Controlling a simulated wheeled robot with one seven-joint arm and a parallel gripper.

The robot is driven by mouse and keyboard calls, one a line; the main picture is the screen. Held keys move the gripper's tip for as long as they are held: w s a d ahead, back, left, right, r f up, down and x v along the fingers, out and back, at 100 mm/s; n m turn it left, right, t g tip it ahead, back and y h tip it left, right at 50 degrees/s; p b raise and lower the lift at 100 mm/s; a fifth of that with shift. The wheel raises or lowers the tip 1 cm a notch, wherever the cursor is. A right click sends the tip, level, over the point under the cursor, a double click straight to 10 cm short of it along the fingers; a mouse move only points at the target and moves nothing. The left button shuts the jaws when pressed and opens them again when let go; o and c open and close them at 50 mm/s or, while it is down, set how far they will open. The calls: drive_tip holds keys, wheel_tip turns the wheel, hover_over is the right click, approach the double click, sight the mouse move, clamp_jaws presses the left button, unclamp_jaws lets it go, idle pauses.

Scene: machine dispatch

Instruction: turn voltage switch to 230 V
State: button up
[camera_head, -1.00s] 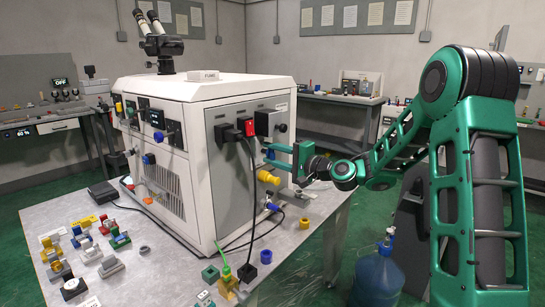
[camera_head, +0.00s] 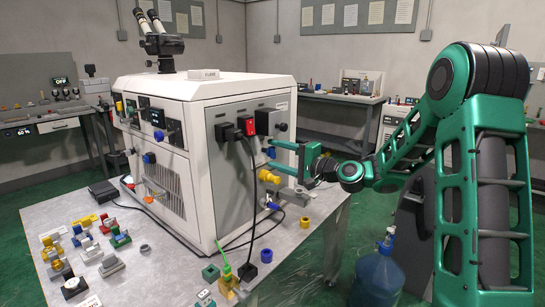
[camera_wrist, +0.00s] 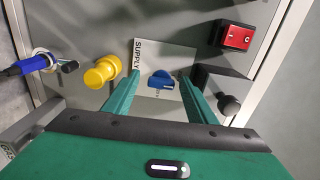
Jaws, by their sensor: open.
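A blue knob (camera_wrist: 162,80) sits on a pale plate marked SUPPLY (camera_wrist: 150,58) on the machine's side panel. It looks like the voltage switch, but no 230 V mark is readable. My gripper (camera_wrist: 159,82) is open, with one teal finger on each side of the blue knob in the wrist view. I cannot tell whether either finger touches it.
A yellow knob (camera_wrist: 102,72) and a blue connector (camera_wrist: 35,64) lie left of the gripper in the wrist view. A red rocker switch (camera_wrist: 238,38) and a black knob (camera_wrist: 229,104) lie to the right. A black cable (camera_head: 253,205) hangs down the panel.

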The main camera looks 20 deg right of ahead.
drive_tip(key=v, duration=0.9)
drive_tip(key=shift+w+f, duration=0.1)
drive_tip(key=s+d+f+n+g+h, duration=0.2)
drive_tip(key=s+f+n+g+h, duration=0.5)
drive_tip(key=s+f, duration=0.55)
drive_tip(key=s+d+m+g+h, duration=0.1)
drive_tip(key=s+d+g, duration=0.1)
drive_tip(key=s, duration=0.8)
drive_tip(key=s+d+m+g+h, duration=0.1)
drive_tip(key=s+d+g, duration=0.2)
drive_tip(key=s, duration=0.7)
drive_tip(key=s+d+g+h, duration=0.1)
drive_tip(key=s+d, duration=0.4)
drive_tip(key=s, duration=0.5)
drive_tip(key=shift+d+r+m+g, duration=0.25)
drive_tip(key=shift+d+m+g, duration=0.15)
drive_tip(key=shift+g, duration=0.4)
